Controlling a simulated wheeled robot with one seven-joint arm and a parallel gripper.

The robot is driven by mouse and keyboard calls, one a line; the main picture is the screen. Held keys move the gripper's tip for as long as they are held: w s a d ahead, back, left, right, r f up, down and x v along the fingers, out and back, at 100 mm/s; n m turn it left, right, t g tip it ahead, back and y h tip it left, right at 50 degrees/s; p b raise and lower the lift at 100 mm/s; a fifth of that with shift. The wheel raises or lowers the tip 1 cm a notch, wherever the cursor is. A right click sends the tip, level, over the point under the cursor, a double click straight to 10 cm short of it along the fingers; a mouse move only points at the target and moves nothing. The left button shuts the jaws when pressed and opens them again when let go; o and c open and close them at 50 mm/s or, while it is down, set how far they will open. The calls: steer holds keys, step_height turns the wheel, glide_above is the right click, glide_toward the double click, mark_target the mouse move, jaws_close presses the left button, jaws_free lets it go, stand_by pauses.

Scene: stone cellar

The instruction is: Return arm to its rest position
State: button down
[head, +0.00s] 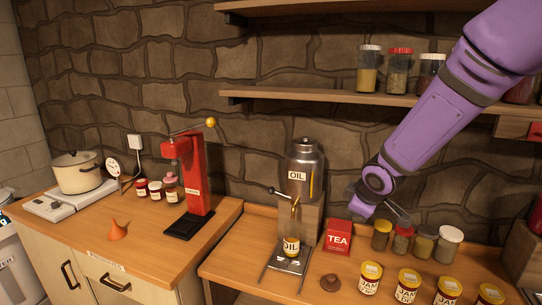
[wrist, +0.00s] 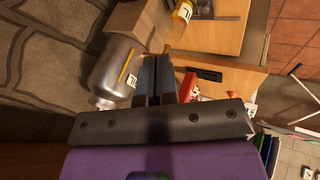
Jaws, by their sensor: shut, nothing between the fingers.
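My purple arm (head: 430,125) reaches down from the upper right in the head view. My gripper (head: 364,210) hangs above the right counter, right of the steel oil dispenser (head: 304,165) and above the red tea box (head: 338,236). In the wrist view my gripper (wrist: 155,62) has its two dark fingers together with nothing between them. The oil dispenser (wrist: 115,70) lies just left of the fingers in that view. The fingers hide part of what is behind them.
An oil jar (head: 291,246) stands under the dispenser's tap. Spice jars (head: 424,243) and yellow-lidded jam jars (head: 408,285) stand on the right. A shelf (head: 330,97) with jars crosses behind the arm. A red press (head: 194,175) stands on the left counter.

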steer(key=s+d+r+m+h, duration=0.1)
steer(key=s+d+r+m, duration=0.25)
steer(key=s+r, duration=0.35)
steer(key=s+d+r+m+h, duration=0.1)
steer(key=s+d+r+m, duration=0.25)
steer(key=s+r, duration=0.35)
steer(key=s+r+m, duration=0.2)
steer(key=s, duration=0.6)
steer(key=s+d+r+m+g+y, duration=0.1)
steer(key=s+m, duration=0.2)
steer(key=s, duration=0.5)
steer(key=shift+s+d+r, duration=0.3)
steer(key=shift+r, duration=0.05)
